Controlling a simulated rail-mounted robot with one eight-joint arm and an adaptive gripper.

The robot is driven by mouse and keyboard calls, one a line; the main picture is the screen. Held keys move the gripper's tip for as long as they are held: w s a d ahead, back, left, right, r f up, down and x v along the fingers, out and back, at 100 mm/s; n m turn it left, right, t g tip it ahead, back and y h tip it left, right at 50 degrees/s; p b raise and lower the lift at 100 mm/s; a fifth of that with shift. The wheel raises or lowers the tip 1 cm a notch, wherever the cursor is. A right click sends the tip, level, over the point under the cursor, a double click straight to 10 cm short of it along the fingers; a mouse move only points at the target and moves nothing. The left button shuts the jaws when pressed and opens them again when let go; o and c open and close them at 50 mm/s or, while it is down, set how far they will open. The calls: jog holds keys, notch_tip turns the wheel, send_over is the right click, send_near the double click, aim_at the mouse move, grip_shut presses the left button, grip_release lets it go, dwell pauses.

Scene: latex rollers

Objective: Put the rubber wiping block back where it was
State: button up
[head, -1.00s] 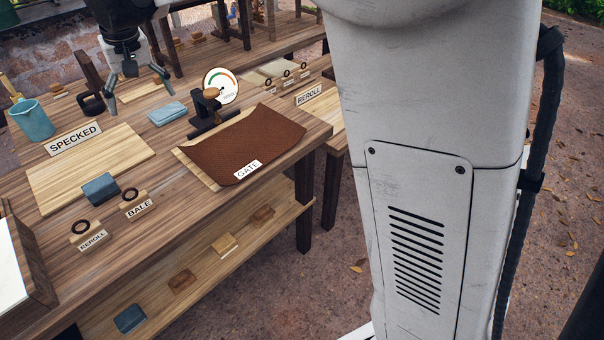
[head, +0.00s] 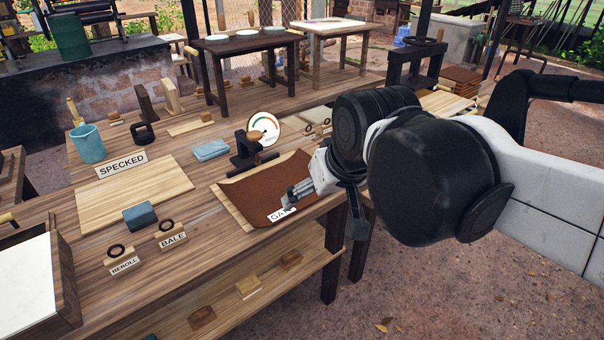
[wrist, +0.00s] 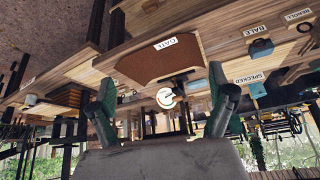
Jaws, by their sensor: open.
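A dark blue-grey block (head: 140,215), likely the rubber wiping block, lies on the table at the front edge of the pale SPECKED board (head: 110,204). It also shows in the wrist view (wrist: 262,48). A lighter blue, flat pad (head: 210,150) lies behind, right of the SPECKED sign; I cannot tell whether it is cloth or rubber. My gripper (head: 322,208) is at the right end of the table, by the brown GATE sheet (head: 270,188), well away from both blue things. In the wrist view its two fingers (wrist: 163,110) are wide apart with nothing between them.
A blue jug (head: 88,145) stands at the left. A dial gauge on a dark stand (head: 252,145) rises behind the brown sheet. BALE (head: 172,238) and REROLL (head: 124,265) signs with black rings sit along the front edge. A lower shelf (head: 225,298) holds small blocks.

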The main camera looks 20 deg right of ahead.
jog(key=s+d+f+t, duration=0.1)
jog(key=s+d+f, duration=0.1)
jog(key=s+f, duration=0.2)
jog(key=shift+s+d+f, duration=0.2)
jog(key=shift+s+d, duration=0.1)
jog(key=shift+s, duration=0.45)
